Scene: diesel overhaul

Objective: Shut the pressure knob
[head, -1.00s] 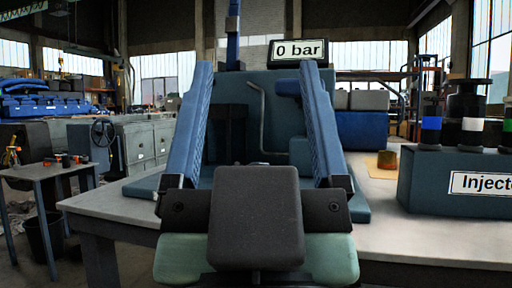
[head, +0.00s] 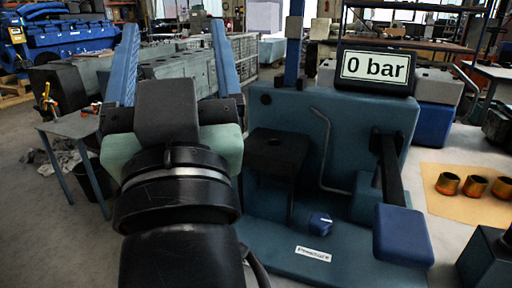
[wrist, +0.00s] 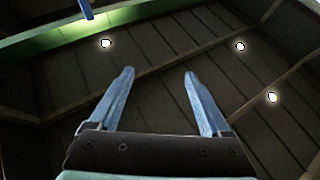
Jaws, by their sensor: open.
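The pressure knob (head: 320,224) is a small dark blue knob with a light mark on top. It sits on the teal base of the test stand (head: 290,262), behind a small white label (head: 313,254) that looks like "Pressure". My gripper (head: 176,62) is open and empty, its two blue fingers pointing up, to the left of the stand and apart from the knob. In the wrist view my gripper (wrist: 158,75) shows both fingers wide apart against the ceiling. The knob is not in the wrist view.
A display (head: 375,67) reading "0 bar" tops the stand. A lever with a blue grip (head: 403,235) stands right of the knob, a black block (head: 274,152) behind-left. A bent grey pipe (head: 325,150) rises behind. Copper cups (head: 475,186) lie on a mat at right.

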